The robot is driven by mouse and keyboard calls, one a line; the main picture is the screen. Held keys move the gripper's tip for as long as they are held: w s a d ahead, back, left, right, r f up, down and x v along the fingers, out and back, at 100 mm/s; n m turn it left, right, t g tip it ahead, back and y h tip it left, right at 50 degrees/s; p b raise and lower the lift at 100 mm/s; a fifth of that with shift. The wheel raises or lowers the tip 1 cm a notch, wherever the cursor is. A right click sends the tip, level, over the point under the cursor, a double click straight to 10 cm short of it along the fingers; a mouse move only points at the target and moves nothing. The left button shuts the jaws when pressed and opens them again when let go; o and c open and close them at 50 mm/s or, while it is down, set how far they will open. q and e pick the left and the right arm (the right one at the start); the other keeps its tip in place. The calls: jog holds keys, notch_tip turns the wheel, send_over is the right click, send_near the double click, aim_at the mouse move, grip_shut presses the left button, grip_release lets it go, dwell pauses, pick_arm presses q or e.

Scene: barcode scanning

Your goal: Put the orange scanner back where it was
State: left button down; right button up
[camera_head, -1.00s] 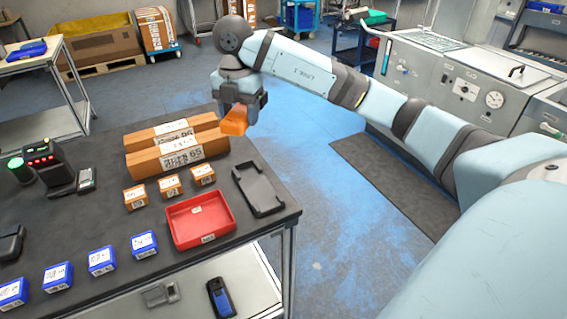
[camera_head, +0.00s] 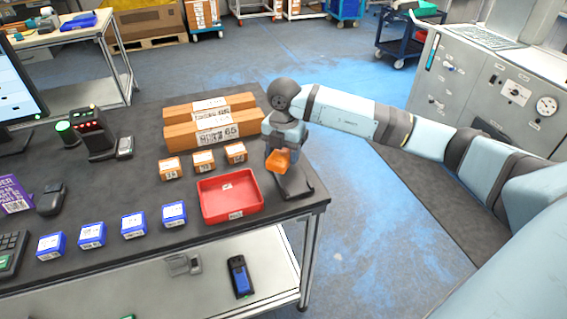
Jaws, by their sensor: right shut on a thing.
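My right gripper (camera_head: 278,150) is shut on the orange scanner (camera_head: 280,160), whose orange end shows below the fingers. The gripper holds it over the back part of a dark cradle (camera_head: 294,186) near the table's right edge. The cradle's front part and right rim show; its back is hidden behind the gripper and scanner. I cannot tell whether the scanner touches the cradle. My left gripper is not in view.
A red tray (camera_head: 231,213) stands left of the cradle. Small orange boxes (camera_head: 204,162) and two long cartons (camera_head: 213,131) lie behind it. Several blue boxes (camera_head: 133,225) line the table front. A black device with red lights (camera_head: 92,128) stands at left.

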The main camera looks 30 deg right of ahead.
aim_at(284, 151)
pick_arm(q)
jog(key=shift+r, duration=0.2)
pick_arm(e)
jog(key=shift+f, duration=2)
jog(key=shift+f+b, duration=0.35)
jog(key=shift+f, duration=0.25)
jog(key=o, duration=1.1)
jog(key=shift+c, duration=0.2)
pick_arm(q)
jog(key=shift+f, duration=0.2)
pick_arm(e)
jog(key=shift+r, duration=0.1)
jog(key=shift+r+p, duration=0.25)
jog(key=shift+p, duration=0.05)
notch_tip(284, 151, up, 12)
jog(key=shift+w+d+f, duration=0.1)
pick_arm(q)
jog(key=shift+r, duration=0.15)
pick_arm(e)
jog(key=shift+r, duration=0.35)
